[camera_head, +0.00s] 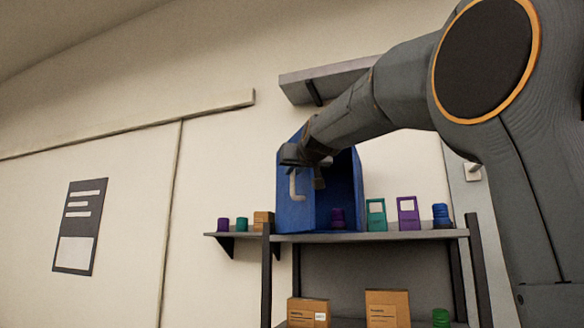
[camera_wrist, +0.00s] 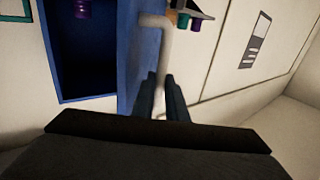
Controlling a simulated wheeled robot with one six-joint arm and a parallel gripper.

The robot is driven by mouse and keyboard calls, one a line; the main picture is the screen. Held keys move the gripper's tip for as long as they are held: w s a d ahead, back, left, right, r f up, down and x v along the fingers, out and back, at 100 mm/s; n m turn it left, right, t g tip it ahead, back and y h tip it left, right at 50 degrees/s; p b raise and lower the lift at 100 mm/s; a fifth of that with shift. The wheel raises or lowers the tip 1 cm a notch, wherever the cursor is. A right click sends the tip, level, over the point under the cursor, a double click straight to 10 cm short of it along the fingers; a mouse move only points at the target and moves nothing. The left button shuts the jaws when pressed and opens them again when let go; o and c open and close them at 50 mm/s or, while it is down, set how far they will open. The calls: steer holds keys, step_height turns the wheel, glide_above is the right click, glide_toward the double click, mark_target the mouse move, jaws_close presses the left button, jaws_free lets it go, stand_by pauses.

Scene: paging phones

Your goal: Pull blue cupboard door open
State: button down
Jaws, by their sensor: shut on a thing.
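The blue cupboard (camera_head: 357,185) stands on the upper shelf, and its dark interior shows. Its blue door (camera_head: 290,212) stands open on the left, swung out towards me. The door also shows in the wrist view (camera_wrist: 131,60), beside the open interior (camera_wrist: 88,60). A pale bent handle (camera_head: 294,187) is on the door's outer face. My gripper (camera_wrist: 160,83) is shut on the handle (camera_wrist: 166,45), whose bar runs between the two fingers. In the head view my wrist partly hides the door's top and the fingers. A purple can (camera_head: 338,217) is inside the cupboard.
Small cans and a cardboard box (camera_head: 263,219) are on the left. Cardboard boxes (camera_head: 387,308) sit below.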

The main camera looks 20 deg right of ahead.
steer(key=shift+r, duration=0.15)
steer(key=c, duration=1.8)
jaws_free()
steer(key=shift+o, duration=0.2)
steer(key=s+b, duration=0.3)
steer(key=s, duration=0.4)
steer(key=shift+s+a, duration=0.3)
steer(key=shift+s, duration=0.1)
